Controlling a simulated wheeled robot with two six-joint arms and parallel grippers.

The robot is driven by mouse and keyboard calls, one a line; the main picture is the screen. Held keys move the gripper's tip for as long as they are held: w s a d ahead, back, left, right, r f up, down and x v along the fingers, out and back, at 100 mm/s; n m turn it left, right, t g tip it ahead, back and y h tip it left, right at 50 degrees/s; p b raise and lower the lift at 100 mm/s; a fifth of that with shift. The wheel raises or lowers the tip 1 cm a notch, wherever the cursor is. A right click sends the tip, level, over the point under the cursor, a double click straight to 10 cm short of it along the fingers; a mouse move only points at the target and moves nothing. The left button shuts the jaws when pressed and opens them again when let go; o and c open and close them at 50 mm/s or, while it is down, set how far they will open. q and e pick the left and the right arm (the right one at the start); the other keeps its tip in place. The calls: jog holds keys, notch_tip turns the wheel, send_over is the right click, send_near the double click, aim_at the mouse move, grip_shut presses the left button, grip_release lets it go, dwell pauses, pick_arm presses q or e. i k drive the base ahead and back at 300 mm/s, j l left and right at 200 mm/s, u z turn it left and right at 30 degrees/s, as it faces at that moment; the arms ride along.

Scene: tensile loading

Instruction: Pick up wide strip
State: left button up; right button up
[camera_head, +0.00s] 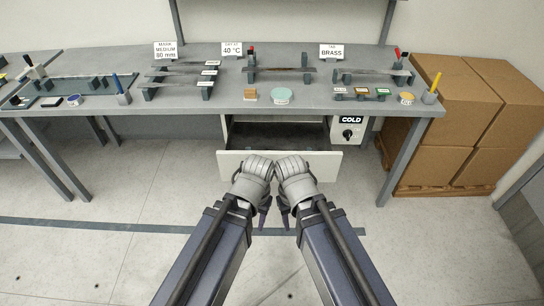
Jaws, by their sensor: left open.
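Thin strips lie across dark stands on the grey workbench (230,97). The left rack (180,77) holds several strips with small white tags. A strip on the middle stand (279,69) and one on the right stand (368,73) lie level. I cannot tell which strip is the wide one. My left gripper (262,213) and my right gripper (283,211) are side by side, low in front of the bench and its pulled-out drawer, well away from the strips. The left gripper is open and seems empty. The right gripper's jaw state is unclear.
The drawer (280,165) stands open under the bench, beside a COLD control box (348,130). A wooden block (250,94), a round teal dish (282,95) and colored tags (361,92) sit near the front edge. Cardboard boxes (440,115) stand at right. The floor is clear.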

aim_at(212, 63)
jog(key=i+j+z, duration=0.1)
jog(key=j, duration=0.2)
jog(key=i+j+z, duration=0.25)
jog(key=j, duration=0.4)
jog(key=i+j+z, duration=0.1)
jog(key=i+j, duration=0.1)
jog(key=j, duration=0.1)
